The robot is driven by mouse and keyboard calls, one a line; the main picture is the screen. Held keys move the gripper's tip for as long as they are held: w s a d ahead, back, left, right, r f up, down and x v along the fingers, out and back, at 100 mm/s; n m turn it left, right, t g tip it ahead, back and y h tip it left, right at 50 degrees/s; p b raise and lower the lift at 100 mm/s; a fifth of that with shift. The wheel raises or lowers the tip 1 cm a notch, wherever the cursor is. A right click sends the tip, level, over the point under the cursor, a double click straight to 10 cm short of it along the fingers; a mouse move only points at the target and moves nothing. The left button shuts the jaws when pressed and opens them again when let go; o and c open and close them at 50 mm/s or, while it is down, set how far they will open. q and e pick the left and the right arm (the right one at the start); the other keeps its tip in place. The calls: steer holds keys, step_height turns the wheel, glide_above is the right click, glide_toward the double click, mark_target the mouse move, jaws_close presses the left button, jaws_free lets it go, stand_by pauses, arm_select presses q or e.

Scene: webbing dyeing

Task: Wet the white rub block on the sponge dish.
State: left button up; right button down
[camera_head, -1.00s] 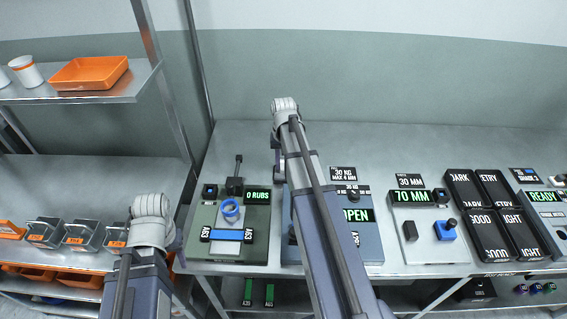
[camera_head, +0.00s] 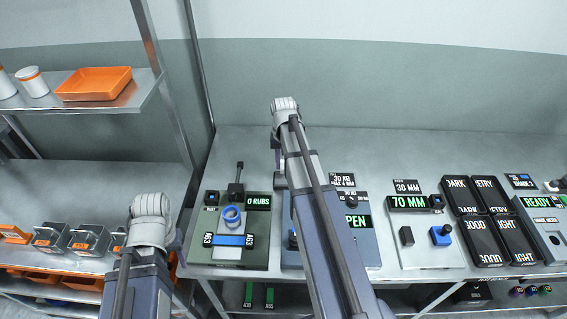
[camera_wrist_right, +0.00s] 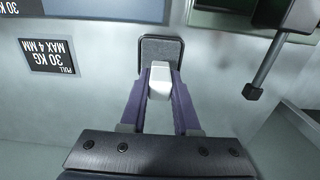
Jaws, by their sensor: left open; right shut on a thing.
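In the right wrist view, my right gripper (camera_wrist_right: 159,92) is shut on the white rub block (camera_wrist_right: 160,78). The block overlaps the near part of a dark square pad in a dark-rimmed dish (camera_wrist_right: 161,50), which looks like the sponge dish. I cannot tell whether the block touches the pad.
A green rub station (camera_head: 259,226) reading 0 RUBS stands left of my right forearm. A 70 MM gauge (camera_head: 425,250) and black trays (camera_head: 487,235) stand further right.

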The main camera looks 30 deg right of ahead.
steer(key=shift+r+p, duration=1.5)
steer(key=shift+r, duration=0.35)
steer(key=shift+f, duration=0.1)
